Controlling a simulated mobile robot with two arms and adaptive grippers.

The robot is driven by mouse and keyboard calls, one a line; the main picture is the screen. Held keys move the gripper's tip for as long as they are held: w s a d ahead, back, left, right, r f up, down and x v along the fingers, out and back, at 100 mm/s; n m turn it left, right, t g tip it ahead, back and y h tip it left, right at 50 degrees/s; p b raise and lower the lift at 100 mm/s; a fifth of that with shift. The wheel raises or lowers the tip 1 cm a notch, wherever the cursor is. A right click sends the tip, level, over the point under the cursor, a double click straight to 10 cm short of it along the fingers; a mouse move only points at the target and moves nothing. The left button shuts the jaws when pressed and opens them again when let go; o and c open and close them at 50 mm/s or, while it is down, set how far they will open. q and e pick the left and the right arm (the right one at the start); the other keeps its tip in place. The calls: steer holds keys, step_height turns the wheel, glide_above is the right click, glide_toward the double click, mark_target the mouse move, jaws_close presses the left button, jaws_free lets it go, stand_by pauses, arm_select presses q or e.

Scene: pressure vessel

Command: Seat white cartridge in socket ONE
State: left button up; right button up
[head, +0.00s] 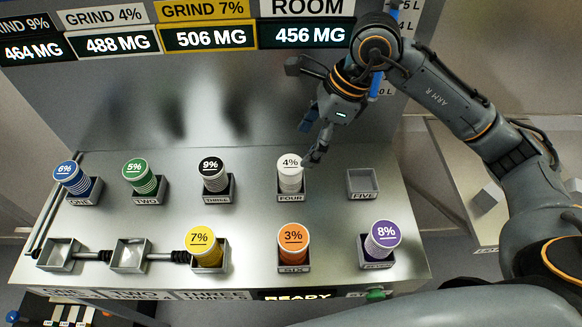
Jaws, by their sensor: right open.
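The white cartridge (290,176), with 4% on its top, stands upright in the socket labelled FOUR (291,197) in the back row. My right gripper (309,145) is open at its upper right, with a fingertip close to its top edge. I cannot tell whether they touch. The back-row socket labelled ONE (83,198) holds a blue 6% cartridge (72,180). The front-left socket (60,254), above a front-edge label reading ONE (60,293), is empty. My left gripper is not in view.
Green (141,178), black (213,175), yellow (203,245), orange (292,243) and purple (381,241) cartridges stand in other sockets. Socket FIVE (363,183) and the second front socket (130,255) are empty. Dark rods link the front-left sockets. A panel with readouts (214,38) rises behind.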

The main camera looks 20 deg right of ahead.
mark_target(295, 163)
steer(key=x, duration=0.4)
steer(key=shift+a+p, duration=0.1)
steer(key=shift+p, duration=0.2)
steer(key=shift+p+x, duration=0.6)
steer(key=shift+x, duration=0.35)
steer(key=p+x, duration=0.1)
steer(key=x, duration=0.2)
steer(key=shift+s+f, duration=0.15)
steer(key=shift+f, duration=0.25)
steer(key=c, duration=1.3)
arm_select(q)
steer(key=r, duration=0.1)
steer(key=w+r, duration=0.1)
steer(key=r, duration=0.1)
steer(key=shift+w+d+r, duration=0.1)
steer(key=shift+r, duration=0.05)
arm_select(e)
steer(key=shift+c, duration=0.9)
steer(key=shift+r, duration=0.1)
